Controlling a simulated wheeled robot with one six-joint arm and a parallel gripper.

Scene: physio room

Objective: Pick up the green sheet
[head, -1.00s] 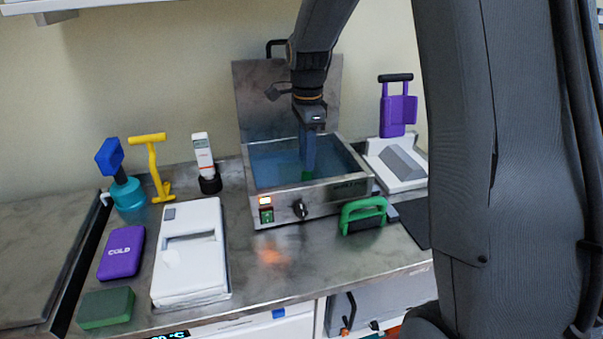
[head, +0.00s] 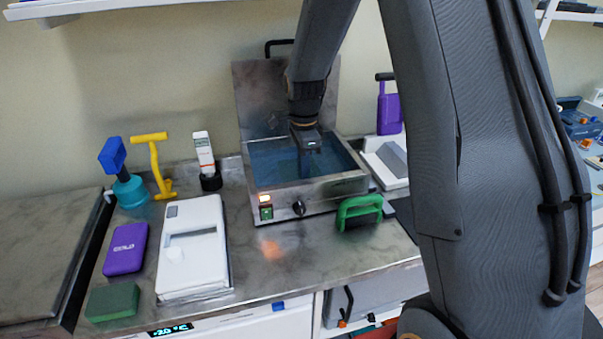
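The steel water bath (head: 318,195) stands open on the counter with blue water in it. My gripper (head: 308,165) points down into the bath, near its middle. Its fingertips are low in the water and hard to make out, so I cannot tell whether they are open or shut. I cannot make out a green sheet in the bath now; my gripper and the water may hide it.
A green-handled tool (head: 358,212) stands at the bath's front right. A white device (head: 190,245), purple cold pack (head: 126,249) and green block (head: 112,302) lie to the left. Behind them stand a blue-headed tool (head: 122,180), yellow tool (head: 155,165) and white dispenser (head: 204,155).

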